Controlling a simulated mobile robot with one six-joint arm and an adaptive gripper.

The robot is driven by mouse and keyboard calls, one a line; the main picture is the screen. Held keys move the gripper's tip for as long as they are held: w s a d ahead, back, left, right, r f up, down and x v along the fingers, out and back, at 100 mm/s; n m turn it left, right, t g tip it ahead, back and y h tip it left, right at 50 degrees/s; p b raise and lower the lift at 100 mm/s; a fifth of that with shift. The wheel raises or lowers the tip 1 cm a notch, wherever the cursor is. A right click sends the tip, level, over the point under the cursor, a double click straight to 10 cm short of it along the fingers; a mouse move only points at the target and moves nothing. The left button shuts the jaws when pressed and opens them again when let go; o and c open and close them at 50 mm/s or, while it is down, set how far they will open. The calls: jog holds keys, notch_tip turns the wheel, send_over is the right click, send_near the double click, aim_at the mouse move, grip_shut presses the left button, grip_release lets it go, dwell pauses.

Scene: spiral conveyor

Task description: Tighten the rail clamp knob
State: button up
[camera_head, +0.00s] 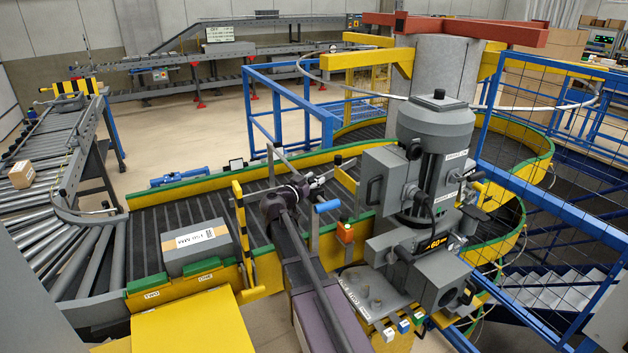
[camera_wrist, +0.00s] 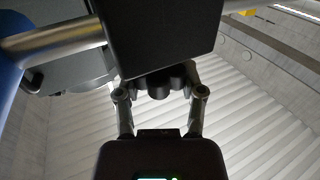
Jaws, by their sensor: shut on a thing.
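In the wrist view a dark lobed knob (camera_wrist: 158,88) sits under a black clamp block (camera_wrist: 160,35). My gripper (camera_wrist: 158,80) has a finger on each side of the knob and is shut on it. The block hides the fingertips and part of the knob. A metal rail (camera_wrist: 55,42) runs in from the left, with a blue part at its end. In the head view my gripper (camera_head: 312,184) is at the guide rail over the conveyor, next to a blue handle (camera_head: 327,206). The knob cannot be made out there.
A grey carton (camera_head: 196,246) lies on the dark slatted conveyor (camera_head: 150,222), left of my arm. A large grey machine (camera_head: 435,150) stands close on the right. Yellow guards edge the conveyor. Blue railings (camera_head: 300,105) stand behind.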

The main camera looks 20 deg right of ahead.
jog(key=shift+w+m+g+h, duration=0.1)
jog(key=shift+m+g+h, duration=0.25)
jog(key=shift+g, duration=0.25)
jog(key=shift+w+m+g+h, duration=0.1)
jog(key=shift+m+g+h, duration=0.45)
jog(key=shift+m+g, duration=1.1)
jog(key=m+g, duration=0.1)
jog(key=g, duration=0.2)
jog(key=shift+m+g, duration=0.3)
jog(key=shift+g, duration=0.25)
jog(key=shift+s, duration=0.2)
jog(key=o, duration=1.2)
jog(key=shift+c, duration=0.2)
jog(key=shift+s+n+t, duration=0.15)
jog(key=shift+n+t, duration=0.25)
jog(key=shift+t, duration=0.3)
